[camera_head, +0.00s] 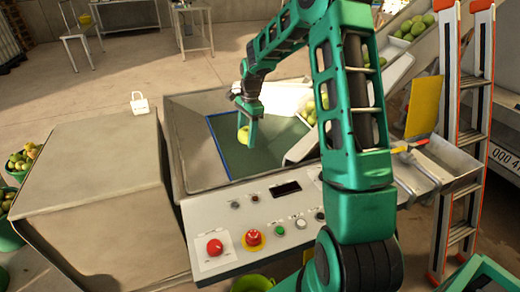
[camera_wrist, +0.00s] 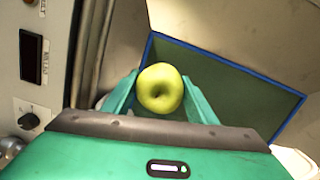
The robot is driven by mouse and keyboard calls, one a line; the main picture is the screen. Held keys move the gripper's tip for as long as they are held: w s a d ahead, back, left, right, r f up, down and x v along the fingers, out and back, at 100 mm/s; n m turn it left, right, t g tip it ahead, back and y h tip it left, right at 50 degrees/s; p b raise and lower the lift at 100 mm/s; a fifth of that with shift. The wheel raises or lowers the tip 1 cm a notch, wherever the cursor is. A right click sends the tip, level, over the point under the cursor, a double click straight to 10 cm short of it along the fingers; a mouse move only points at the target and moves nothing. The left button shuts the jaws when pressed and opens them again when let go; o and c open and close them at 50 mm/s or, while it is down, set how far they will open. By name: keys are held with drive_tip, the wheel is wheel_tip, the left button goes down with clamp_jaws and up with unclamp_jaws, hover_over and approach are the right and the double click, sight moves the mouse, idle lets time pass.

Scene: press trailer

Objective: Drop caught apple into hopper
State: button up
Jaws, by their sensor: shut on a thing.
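A yellow-green apple (camera_wrist: 160,88) is held between the two green fingers of my gripper (camera_wrist: 160,95) in the wrist view. In the head view my gripper (camera_head: 247,125) points down with the apple (camera_head: 243,134) at its tips, over the hopper (camera_head: 187,150). The hopper is a grey metal bin with sloped walls and a dark green, blue-edged floor (camera_head: 260,163); that floor also shows in the wrist view (camera_wrist: 230,85). My arm hides part of the hopper's right side.
A control panel (camera_head: 270,228) with red buttons and a knob runs along the hopper's front. A metal chute (camera_head: 306,146) with apples enters from the right. A ladder (camera_head: 470,130) stands at the right. A large box (camera_head: 95,190) with a white padlock-shaped object (camera_head: 139,103) is at the left.

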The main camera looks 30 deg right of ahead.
drive_tip(key=shift+w+a+f, duration=0.1)
drive_tip(key=shift+w, duration=0.35)
drive_tip(key=shift+f, duration=2.9)
drive_tip(key=o, duration=1.2)
drive_tip(key=shift+o, duration=0.2)
drive_tip(key=shift+r, duration=0.1)
drive_tip(key=r, duration=0.3)
drive_tip(key=d+r, duration=0.1)
drive_tip(key=r, duration=0.5)
drive_tip(key=shift+w+d+r, duration=0.1)
drive_tip(key=shift+d+r, duration=0.1)
drive_tip(key=shift+r, duration=0.55)
